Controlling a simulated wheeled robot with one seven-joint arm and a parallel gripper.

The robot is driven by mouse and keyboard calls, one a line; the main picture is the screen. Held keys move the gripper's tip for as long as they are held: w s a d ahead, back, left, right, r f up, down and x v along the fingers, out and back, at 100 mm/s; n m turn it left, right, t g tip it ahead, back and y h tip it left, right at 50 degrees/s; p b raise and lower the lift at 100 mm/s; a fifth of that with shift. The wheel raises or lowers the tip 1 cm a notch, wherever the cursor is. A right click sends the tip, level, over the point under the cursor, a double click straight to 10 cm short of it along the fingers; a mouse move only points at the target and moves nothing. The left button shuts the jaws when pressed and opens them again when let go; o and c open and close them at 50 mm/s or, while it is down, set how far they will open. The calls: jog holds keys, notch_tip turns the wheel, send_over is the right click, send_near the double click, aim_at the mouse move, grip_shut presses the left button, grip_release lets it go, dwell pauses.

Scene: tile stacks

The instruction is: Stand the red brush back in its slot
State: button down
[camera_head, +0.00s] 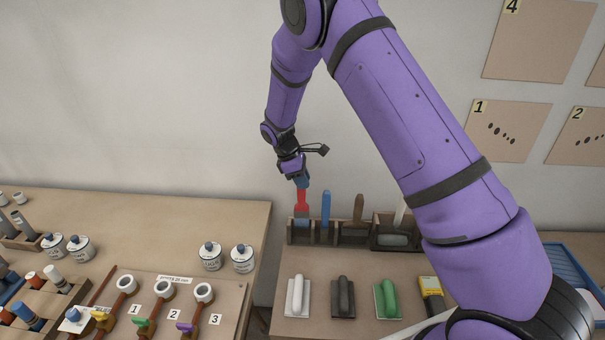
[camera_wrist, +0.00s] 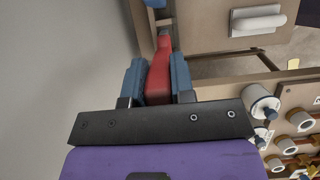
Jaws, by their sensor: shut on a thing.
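The red brush (camera_head: 301,201) is upright at the left end of the dark wooden rack (camera_head: 353,241). My gripper (camera_head: 302,184) is shut on the top of its red handle from above. In the wrist view, the red handle (camera_wrist: 158,78) lies between the two blue fingers (camera_wrist: 157,84). The brush's grey lower part is at the leftmost slot of the rack. I cannot tell how deep it sits or whether it touches the bottom.
A blue-handled tool (camera_head: 326,207), a brown-handled tool (camera_head: 359,208) and a pale-handled tool (camera_head: 399,214) stand in the rack to the right. White (camera_head: 298,296), dark (camera_head: 343,297) and green (camera_head: 387,299) floats lie in front. A wall stands behind.

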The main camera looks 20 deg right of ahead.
aim_at(303, 197)
jog(key=shift+f, duration=3.5)
jog(key=c, duration=0.9)
grip_release()
jog(key=v, duration=1.1)
